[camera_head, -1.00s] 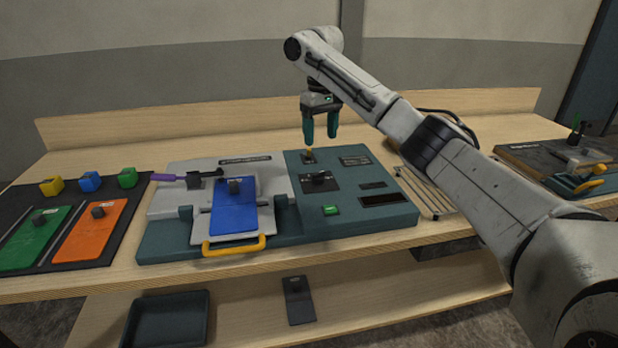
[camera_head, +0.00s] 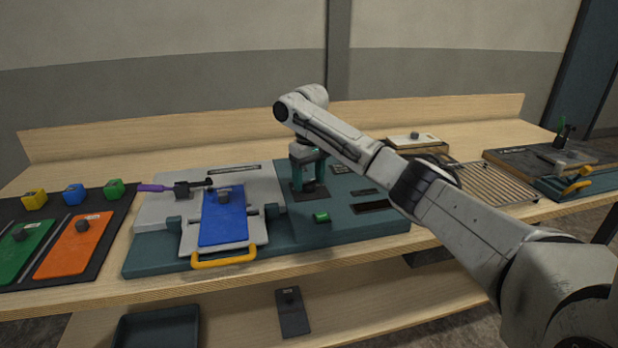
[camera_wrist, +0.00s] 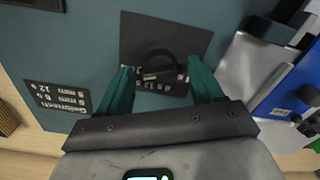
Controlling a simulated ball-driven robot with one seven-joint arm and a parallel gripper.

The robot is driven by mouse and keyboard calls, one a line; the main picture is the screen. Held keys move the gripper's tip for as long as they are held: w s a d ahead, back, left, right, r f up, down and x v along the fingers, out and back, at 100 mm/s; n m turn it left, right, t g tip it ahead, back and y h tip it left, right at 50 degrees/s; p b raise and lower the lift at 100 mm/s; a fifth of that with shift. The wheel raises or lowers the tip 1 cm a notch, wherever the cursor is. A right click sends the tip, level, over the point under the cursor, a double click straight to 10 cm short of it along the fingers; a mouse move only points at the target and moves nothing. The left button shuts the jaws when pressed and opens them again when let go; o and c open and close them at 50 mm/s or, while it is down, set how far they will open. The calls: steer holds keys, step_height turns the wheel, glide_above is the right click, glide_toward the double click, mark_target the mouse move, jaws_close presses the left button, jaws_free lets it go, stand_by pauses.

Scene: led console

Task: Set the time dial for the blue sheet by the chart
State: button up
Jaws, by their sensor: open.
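The time dial is a dark round knob (camera_wrist: 158,66) on a black plate with small white markings. In the head view my gripper (camera_head: 309,181) is lowered over this plate (camera_head: 297,197) and partly hides the knob. In the wrist view the green fingers of my gripper (camera_wrist: 160,72) stand open on either side of the knob, with gaps showing. The blue sheet (camera_head: 224,222) lies on the pale press bed, left of the dial.
A green button (camera_head: 321,217) and a dark display (camera_head: 371,207) sit on the teal console (camera_head: 345,228). A yellow handle (camera_head: 224,260) fronts the press. Green (camera_head: 20,247) and orange (camera_head: 75,247) sheets lie at left. A wire rack (camera_head: 490,184) stands at right.

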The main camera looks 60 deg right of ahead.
steer(key=shift+c, duration=0.4)
steer(key=c, duration=1)
